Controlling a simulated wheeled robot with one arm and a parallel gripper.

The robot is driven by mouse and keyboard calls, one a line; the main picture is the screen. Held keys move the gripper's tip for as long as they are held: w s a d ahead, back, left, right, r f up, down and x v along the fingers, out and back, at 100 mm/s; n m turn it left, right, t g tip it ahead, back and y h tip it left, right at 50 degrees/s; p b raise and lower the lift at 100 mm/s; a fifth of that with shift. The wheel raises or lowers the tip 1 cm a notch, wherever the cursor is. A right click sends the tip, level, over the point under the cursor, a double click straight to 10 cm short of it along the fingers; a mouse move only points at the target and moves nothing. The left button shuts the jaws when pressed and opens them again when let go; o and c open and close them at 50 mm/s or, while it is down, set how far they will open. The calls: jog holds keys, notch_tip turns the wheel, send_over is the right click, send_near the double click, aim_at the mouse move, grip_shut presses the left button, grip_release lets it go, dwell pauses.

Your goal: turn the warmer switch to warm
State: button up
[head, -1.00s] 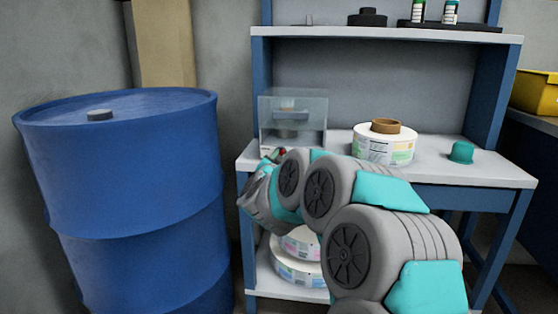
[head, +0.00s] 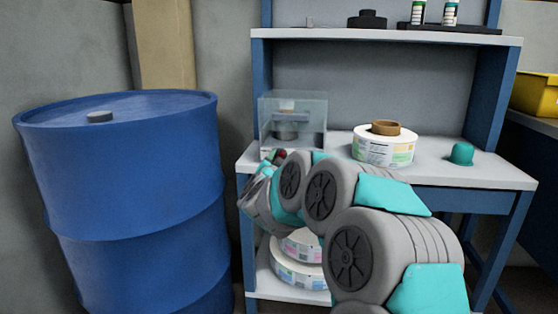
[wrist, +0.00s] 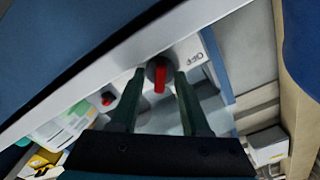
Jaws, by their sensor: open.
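A rotary switch with a red handle (wrist: 160,80) on a dark round base shows in the wrist view, on the pale front of a unit with small dark markings (wrist: 195,59). My gripper (wrist: 159,74) is open, with one finger on each side of the red handle. I cannot tell whether either finger touches it. In the head view a clear-walled box (head: 306,112) stands at the left end of the bench, and a small red part (head: 280,153) shows beside my wrist. My fingers are mostly hidden there. The markings are too small to read.
A second red knob (wrist: 107,99) lies left of the gripper in the wrist view. A label reel (head: 384,150) and a teal cap (head: 461,153) sit on the bench (head: 440,173). A blue drum (head: 130,190) stands to the left. A shelf (head: 390,36) runs above.

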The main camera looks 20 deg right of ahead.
jog(key=v, duration=0.7)
jog(key=shift+s+a, duration=0.25)
jog(key=shift+s, duration=0.1)
